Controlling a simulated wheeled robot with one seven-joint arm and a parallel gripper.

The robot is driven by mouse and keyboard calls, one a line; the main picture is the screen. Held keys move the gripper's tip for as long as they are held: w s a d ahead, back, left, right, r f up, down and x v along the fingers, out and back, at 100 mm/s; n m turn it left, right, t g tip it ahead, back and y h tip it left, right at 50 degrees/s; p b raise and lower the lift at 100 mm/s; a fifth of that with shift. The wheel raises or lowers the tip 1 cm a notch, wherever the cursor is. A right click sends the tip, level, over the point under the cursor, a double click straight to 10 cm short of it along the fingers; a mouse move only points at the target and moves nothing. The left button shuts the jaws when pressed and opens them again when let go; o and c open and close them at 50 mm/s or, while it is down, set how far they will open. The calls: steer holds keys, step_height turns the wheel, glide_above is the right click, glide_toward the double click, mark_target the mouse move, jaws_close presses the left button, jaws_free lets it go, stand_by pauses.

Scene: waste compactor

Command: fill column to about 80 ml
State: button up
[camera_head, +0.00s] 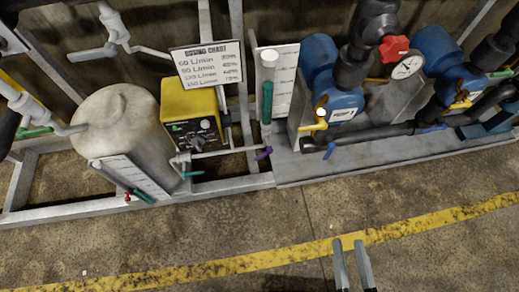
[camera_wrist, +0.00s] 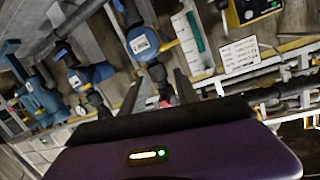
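The calibration column (camera_head: 267,100) is an upright tube with a white cap, in front of a pale marked board (camera_head: 283,80). A green stretch fills part of its middle, but the marks are too small to read. A purple valve handle (camera_head: 263,153) sits at its foot, and a teal handle (camera_head: 192,174) is on the pipe to its left. In the wrist view the column's green stretch (camera_wrist: 195,31) shows at top centre. My gripper (camera_head: 349,243) is open and empty over the floor near the yellow line, apart from all valves. Its spread fingers also show in the wrist view (camera_wrist: 158,90).
A yellow dosing pump (camera_head: 190,112) and a pale tank (camera_head: 118,125) stand left of the column. A dosing chart (camera_head: 208,63) hangs above. Blue pumps (camera_head: 330,85) with dark pipes and a red knob (camera_head: 394,48) are right. The floor in front is clear.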

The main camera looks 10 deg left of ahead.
steer(key=w+a+f+y+b, duration=0.1)
steer(key=w+a+f+b, duration=0.2)
steer(key=w+f, duration=0.45)
steer(key=m+t+y+b, duration=0.15)
steer(key=m+b, duration=0.25)
steer(key=b, duration=0.9)
glide_toward(260, 155)
steer(key=shift+y, duration=0.45)
steer(key=w, duration=0.2)
steer(key=w+f, duration=0.1)
steer(key=w, duration=0.1)
steer(key=shift+w+a+f, duration=0.15)
steer(key=shift+w+a, duration=0.1)
steer(key=shift+w, duration=0.1)
steer(key=shift+w+a+m, duration=0.3)
steer(key=shift+w+a, duration=0.05)
steer(key=shift+w, duration=0.25)
steer(key=shift+b+x, duration=1.3)
steer(key=shift+x, duration=2.2)
jaws_close()
